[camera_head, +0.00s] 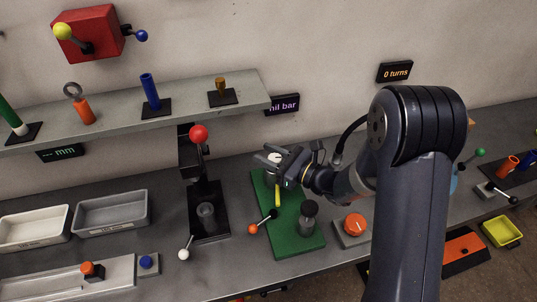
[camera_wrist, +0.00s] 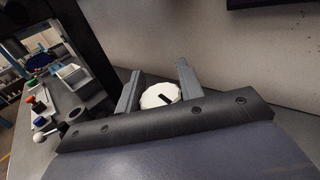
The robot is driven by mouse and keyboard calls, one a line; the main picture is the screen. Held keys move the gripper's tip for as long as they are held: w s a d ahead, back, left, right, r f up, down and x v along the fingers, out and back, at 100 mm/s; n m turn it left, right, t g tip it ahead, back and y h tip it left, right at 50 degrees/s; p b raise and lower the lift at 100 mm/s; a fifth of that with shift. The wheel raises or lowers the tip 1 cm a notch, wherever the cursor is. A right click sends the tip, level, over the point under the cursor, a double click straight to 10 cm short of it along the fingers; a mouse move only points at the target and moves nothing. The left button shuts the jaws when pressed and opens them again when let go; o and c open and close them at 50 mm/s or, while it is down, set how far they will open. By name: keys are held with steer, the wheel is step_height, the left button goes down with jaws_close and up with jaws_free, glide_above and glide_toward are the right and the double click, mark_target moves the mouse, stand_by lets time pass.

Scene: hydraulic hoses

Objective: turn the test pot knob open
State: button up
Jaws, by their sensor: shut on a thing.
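The knob (camera_wrist: 160,96) is white and round with a short dark slanted mark on its face. It sits between the two fingers of my gripper (camera_wrist: 157,80) in the wrist view, and the fingers are closed on its sides. In the head view my gripper (camera_head: 273,167) reaches in from the right over the back of a green base plate (camera_head: 262,187). The white knob top (camera_head: 274,157) shows only partly there, behind the fingers. A yellow upright part (camera_head: 278,196) stands below the gripper.
The green plate also carries a dark-capped clear pot (camera_head: 308,212) and an orange-tipped lever (camera_head: 262,222). A black press with a red ball (camera_head: 198,133) stands to the left. An orange knob (camera_head: 355,223) is to the right. Signs read "nil bar" (camera_head: 283,105) and "0 turns" (camera_head: 395,72).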

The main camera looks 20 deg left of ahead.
steer(key=shift+n+g+b, duration=0.45)
steer(key=shift+n+g, duration=0.35)
steer(key=shift+g, duration=0.3)
steer(key=shift+s+n+g+y, duration=0.15)
steer(key=shift+n+g, duration=0.2)
steer(key=shift+g, duration=0.25)
steer(key=shift+s+n+g+y, duration=0.15)
steer(key=shift+n+g, duration=0.2)
steer(key=shift+g, duration=0.25)
steer(key=o, duration=1)
steer(key=d+b, duration=0.2)
steer(key=d, duration=0.8)
steer(key=shift+d, duration=0.4)
